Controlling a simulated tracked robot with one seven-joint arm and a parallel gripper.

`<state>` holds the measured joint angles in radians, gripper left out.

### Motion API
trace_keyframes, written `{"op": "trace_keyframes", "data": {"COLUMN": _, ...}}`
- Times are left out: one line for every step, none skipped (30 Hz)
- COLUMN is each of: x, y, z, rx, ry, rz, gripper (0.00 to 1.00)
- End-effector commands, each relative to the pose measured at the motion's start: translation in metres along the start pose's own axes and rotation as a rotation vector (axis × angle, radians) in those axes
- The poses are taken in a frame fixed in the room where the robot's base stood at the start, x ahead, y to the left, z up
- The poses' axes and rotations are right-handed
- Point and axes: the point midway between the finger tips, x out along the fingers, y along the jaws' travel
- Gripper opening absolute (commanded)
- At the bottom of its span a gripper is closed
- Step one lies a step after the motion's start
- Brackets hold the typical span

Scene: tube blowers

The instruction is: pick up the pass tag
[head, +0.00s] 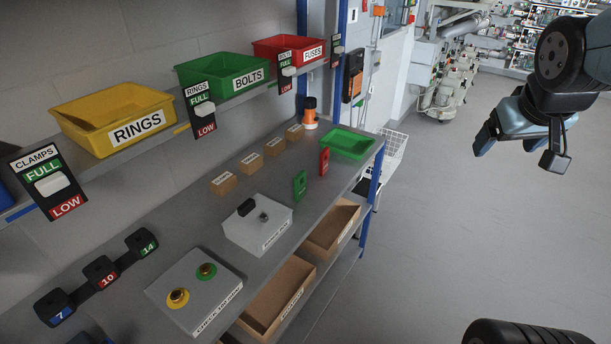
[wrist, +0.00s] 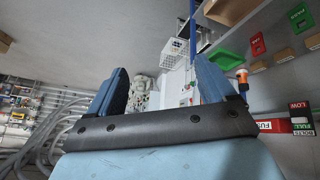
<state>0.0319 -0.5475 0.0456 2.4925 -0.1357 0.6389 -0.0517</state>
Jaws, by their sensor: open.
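A green tag (head: 300,184), which looks like the pass tag, is on the grey bench beside a red tag (head: 323,162). The green tag also shows at the upper right of the wrist view (wrist: 299,17), with the red tag (wrist: 257,44) beside it. Their lettering is too small to read surely. My gripper (head: 507,144) is open and empty, raised over the floor well to the right of the bench. Its two blue fingers stand apart in the wrist view (wrist: 160,68), with nothing between them.
A green tray (head: 347,143) lies at the bench's far end. A grey box (head: 258,226) and a check station (head: 195,290) stand nearer. Shelf bins (head: 115,118) hang above. The floor (head: 440,210) right of the bench is clear.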

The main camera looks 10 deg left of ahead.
Motion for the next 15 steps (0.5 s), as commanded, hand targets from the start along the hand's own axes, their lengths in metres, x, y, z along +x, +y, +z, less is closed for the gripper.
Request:
{"op": "trace_keyframes", "data": {"x": 0.015, "y": 0.000, "z": -0.009, "rx": -0.035, "ry": 0.003, "rz": 0.010, "gripper": 0.83}}
{"op": "trace_keyframes", "data": {"x": 0.023, "y": 0.000, "z": -0.014, "rx": -0.058, "ry": 0.011, "rz": 0.015, "gripper": 0.83}}
{"op": "trace_keyframes", "data": {"x": 0.034, "y": -0.001, "z": -0.021, "rx": -0.089, "ry": 0.021, "rz": 0.021, "gripper": 0.83}}
{"op": "trace_keyframes", "data": {"x": 0.042, "y": -0.002, "z": -0.027, "rx": -0.112, "ry": 0.030, "rz": 0.024, "gripper": 0.83}}
{"op": "trace_keyframes", "data": {"x": 0.050, "y": -0.003, "z": -0.032, "rx": -0.135, "ry": 0.038, "rz": 0.026, "gripper": 0.83}}
{"op": "trace_keyframes", "data": {"x": 0.061, "y": -0.005, "z": -0.038, "rx": -0.165, "ry": 0.050, "rz": 0.027, "gripper": 0.83}}
{"op": "trace_keyframes", "data": {"x": 0.069, "y": -0.006, "z": -0.043, "rx": -0.189, "ry": 0.058, "rz": 0.027, "gripper": 0.83}}
{"op": "trace_keyframes", "data": {"x": 0.077, "y": -0.008, "z": -0.047, "rx": -0.211, "ry": 0.066, "rz": 0.025, "gripper": 0.83}}
{"op": "trace_keyframes", "data": {"x": 0.088, "y": -0.011, "z": -0.053, "rx": -0.244, "ry": 0.079, "rz": 0.021, "gripper": 0.83}}
{"op": "trace_keyframes", "data": {"x": 0.097, "y": -0.014, "z": -0.057, "rx": -0.267, "ry": 0.088, "rz": 0.017, "gripper": 0.83}}
{"op": "trace_keyframes", "data": {"x": 0.105, "y": -0.017, "z": -0.060, "rx": -0.290, "ry": 0.098, "rz": 0.012, "gripper": 0.83}}
{"op": "trace_keyframes", "data": {"x": 0.116, "y": -0.021, "z": -0.065, "rx": -0.320, "ry": 0.110, "rz": 0.004, "gripper": 0.83}}
{"op": "trace_keyframes", "data": {"x": 0.125, "y": -0.025, "z": -0.068, "rx": -0.343, "ry": 0.120, "rz": -0.004, "gripper": 0.83}}
{"op": "trace_keyframes", "data": {"x": 0.133, "y": -0.028, "z": -0.071, "rx": -0.366, "ry": 0.130, "rz": -0.012, "gripper": 0.83}}
{"op": "trace_keyframes", "data": {"x": 0.144, "y": -0.034, "z": -0.074, "rx": -0.395, "ry": 0.144, "rz": -0.025, "gripper": 0.83}}
